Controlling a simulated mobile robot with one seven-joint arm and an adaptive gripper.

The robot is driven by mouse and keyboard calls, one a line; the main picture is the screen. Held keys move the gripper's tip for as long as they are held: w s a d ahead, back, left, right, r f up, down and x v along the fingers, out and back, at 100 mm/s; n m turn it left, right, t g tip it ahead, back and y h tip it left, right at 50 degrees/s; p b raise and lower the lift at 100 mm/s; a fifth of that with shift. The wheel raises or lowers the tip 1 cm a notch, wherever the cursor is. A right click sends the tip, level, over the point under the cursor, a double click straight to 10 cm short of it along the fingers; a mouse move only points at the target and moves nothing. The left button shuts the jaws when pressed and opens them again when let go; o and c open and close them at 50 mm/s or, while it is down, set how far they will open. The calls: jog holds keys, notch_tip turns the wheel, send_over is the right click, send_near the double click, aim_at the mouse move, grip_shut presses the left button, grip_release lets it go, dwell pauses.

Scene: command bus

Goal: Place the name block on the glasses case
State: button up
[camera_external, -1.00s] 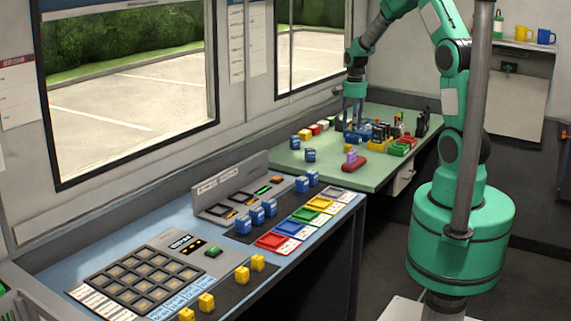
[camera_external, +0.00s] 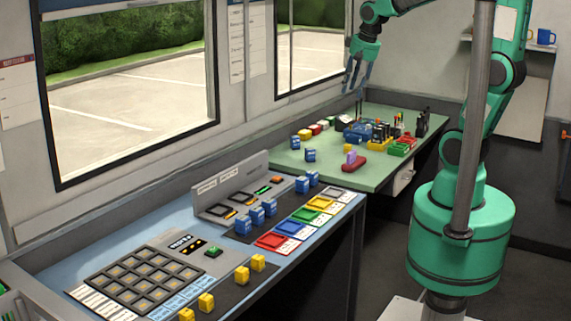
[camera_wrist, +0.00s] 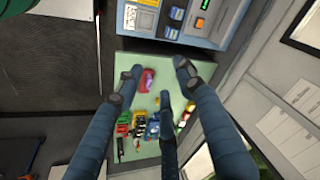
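A dark red case (camera_external: 354,165), which looks like the glasses case, lies on the green table. A small purple block (camera_external: 351,157) rests on it; I take it for the name block, but any lettering is too small to read. My gripper (camera_external: 356,88) is raised above the back of the green table, well clear of the case. Its fingers (camera_wrist: 157,76) are spread wide, with nothing between them.
A blue tray (camera_external: 357,132), a yellow bin (camera_external: 378,141) and red and green bins with dark upright items stand behind the case. Blue blocks (camera_external: 310,155) and a yellow block (camera_external: 347,148) stand nearby. The console (camera_external: 150,255) is at the front; a window wall is at left.

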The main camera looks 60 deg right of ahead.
jog(key=s+a+r+n+t, duration=0.2)
jog(key=s+a+r+n, duration=0.1)
jog(key=s+a+n, duration=0.4)
jog(key=shift+s+a+r+y, duration=0.3)
jog(key=shift+s+a, duration=1.2)
jog(key=shift+s, duration=2)
jog(key=shift+f, duration=0.1)
